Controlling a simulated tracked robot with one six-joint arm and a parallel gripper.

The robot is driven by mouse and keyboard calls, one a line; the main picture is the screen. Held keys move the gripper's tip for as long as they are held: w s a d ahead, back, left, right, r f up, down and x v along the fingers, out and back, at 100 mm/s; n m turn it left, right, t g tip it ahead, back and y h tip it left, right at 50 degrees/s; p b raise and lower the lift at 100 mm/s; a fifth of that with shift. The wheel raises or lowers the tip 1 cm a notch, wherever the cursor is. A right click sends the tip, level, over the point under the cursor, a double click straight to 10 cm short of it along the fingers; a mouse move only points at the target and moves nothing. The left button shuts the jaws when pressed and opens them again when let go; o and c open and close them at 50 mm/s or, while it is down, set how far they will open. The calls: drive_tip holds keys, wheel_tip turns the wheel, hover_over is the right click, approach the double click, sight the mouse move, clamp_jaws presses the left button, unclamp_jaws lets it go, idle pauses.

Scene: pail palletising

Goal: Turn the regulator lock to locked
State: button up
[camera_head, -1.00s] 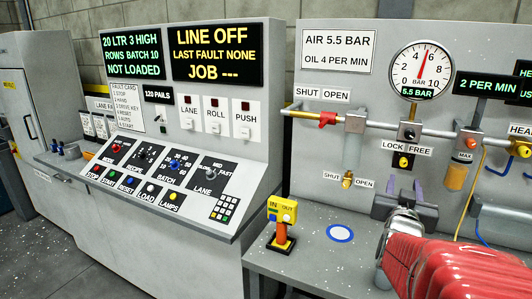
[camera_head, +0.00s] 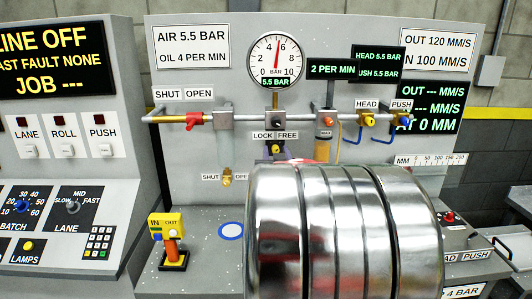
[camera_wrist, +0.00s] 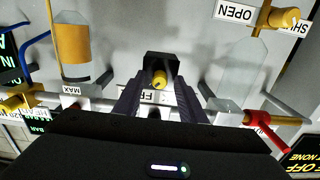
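The regulator lock (camera_head: 276,149) is a small yellow knob on a black body, under the pressure gauge (camera_head: 275,60) and by the LOCK and FREE label (camera_head: 275,135). My arm partly covers its surroundings in the head view. In the wrist view, which is upside down, the yellow knob (camera_wrist: 159,79) shows in the gap between the fingertips of my gripper (camera_wrist: 160,88). The two dark fingers are apart, with visible space on both sides of the knob. Contact is not visible. The label is partly hidden by the fingers. Which way the lock is set I cannot tell.
A red-handled valve (camera_head: 194,121) sits on the pipe left of the lock; it also shows in the wrist view (camera_wrist: 262,130). A lower brass valve (camera_head: 227,176) and an oil bowl (camera_wrist: 75,50) flank the lock. A yellow IN/OUT box (camera_head: 168,228) stands on the bench.

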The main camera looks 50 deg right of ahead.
drive_tip(key=shift+c, duration=0.5)
clamp_jaws()
drive_tip(key=shift+n, duration=0.4)
drive_tip(key=n, duration=0.3)
drive_tip(key=shift+n, duration=0.3)
drive_tip(key=shift+w+f+n, duration=0.1)
drive_tip(key=shift+f+n, duration=0.05)
drive_tip(key=shift+n, duration=5.55)
